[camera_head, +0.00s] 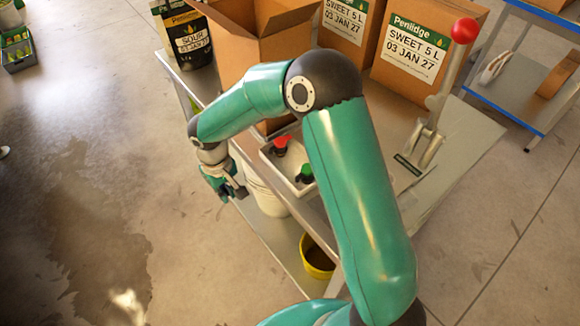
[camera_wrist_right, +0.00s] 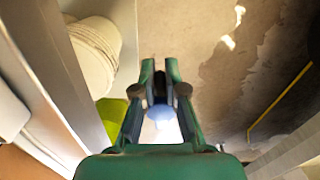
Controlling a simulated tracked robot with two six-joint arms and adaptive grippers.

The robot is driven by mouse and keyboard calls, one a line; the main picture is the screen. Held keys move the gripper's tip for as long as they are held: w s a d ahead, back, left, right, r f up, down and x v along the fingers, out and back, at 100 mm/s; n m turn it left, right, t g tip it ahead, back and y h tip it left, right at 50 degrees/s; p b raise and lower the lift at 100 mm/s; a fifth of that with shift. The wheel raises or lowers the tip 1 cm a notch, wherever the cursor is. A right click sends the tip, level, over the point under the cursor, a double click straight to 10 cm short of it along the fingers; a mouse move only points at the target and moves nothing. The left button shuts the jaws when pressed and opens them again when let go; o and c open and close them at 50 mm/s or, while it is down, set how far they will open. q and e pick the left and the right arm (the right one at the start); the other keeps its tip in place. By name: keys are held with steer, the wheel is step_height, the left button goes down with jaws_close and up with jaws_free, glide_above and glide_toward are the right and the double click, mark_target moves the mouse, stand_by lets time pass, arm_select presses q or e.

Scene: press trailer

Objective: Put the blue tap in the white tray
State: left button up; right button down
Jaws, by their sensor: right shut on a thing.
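The white tray (camera_head: 289,161) sits on the table beneath my right arm, which hides part of it. A red-handled tap (camera_head: 281,144) and a green-handled tap (camera_head: 304,174) are in it. My right gripper (camera_head: 232,190) hangs beyond the table's left edge, to the left of the tray and apart from it. In the right wrist view, my right gripper (camera_wrist_right: 160,68) is shut on a small dark and pale-blue thing, seemingly the blue tap (camera_wrist_right: 160,112). The fingers hide much of it. My left gripper is not in view.
An open cardboard box (camera_head: 245,55) and labelled cartons (camera_head: 412,48) stand behind the tray. A lever press with a red knob (camera_head: 464,31) is to the right. A white bucket (camera_head: 267,194) and a yellow bucket (camera_head: 316,258) are below.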

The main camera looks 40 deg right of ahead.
steer(key=d+r+m, duration=0.4)
steer(key=r+m, duration=0.1)
steer(key=r, duration=0.2)
step_height(320, 180, up, 18)
steer(key=m, duration=1.4)
glide_above(284, 172)
step_height(284, 172, down, 18)
steer(key=shift+a+f, duration=0.1)
steer(key=shift+f, duration=0.05)
steer(key=shift+f, duration=0.1)
steer(key=c, duration=1.2)
jaws_free()
